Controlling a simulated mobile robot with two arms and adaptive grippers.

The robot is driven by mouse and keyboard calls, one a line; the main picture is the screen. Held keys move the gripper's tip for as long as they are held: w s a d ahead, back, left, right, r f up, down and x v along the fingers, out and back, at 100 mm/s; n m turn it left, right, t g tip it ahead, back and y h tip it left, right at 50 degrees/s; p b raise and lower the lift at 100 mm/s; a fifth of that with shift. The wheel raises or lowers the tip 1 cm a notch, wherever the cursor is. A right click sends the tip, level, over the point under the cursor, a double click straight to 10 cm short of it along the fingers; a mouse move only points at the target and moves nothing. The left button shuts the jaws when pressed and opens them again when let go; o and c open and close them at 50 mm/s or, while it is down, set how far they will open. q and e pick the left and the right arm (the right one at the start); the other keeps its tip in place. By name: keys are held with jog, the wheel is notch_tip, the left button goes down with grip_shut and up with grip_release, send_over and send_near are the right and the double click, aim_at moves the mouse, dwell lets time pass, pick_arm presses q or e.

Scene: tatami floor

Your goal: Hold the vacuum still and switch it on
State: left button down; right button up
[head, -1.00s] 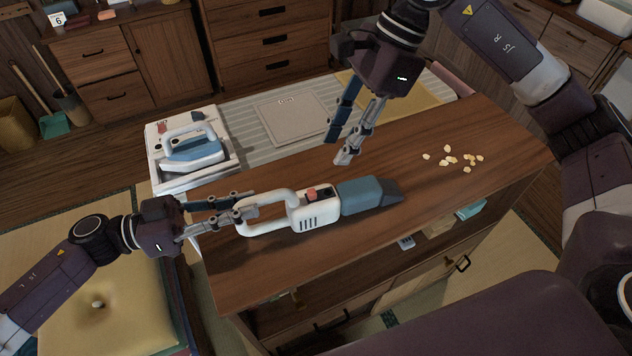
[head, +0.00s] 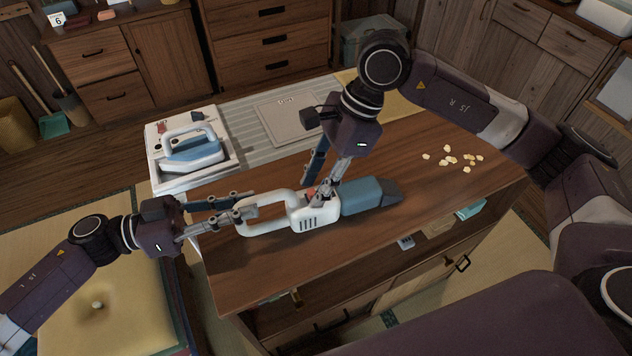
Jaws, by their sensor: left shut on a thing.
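The handheld vacuum (head: 306,218) lies on the wooden counter. It has a white body and loop handle, and a blue-grey nozzle end points right. My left gripper (head: 241,204) is shut on the rear of the handle at the left. The red switch (head: 311,192) on top of the body is partly hidden by my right gripper. My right gripper (head: 314,190) points down over the body, its fingers apart, with the tips close to the switch. I cannot tell whether a fingertip touches it.
A blue and white iron (head: 190,153) stands on a white tray at the counter's left end. Several pale crumbs (head: 446,161) lie on the counter at the right. A grey board (head: 290,120) lies behind.

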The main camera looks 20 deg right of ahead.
grip_shut()
pick_arm(q)
jog(key=shift+s, duration=0.1)
pick_arm(e)
jog(key=shift+d, duration=1.1)
grip_release()
jog(key=shift+r, duration=0.1)
jog(key=v, duration=1.2)
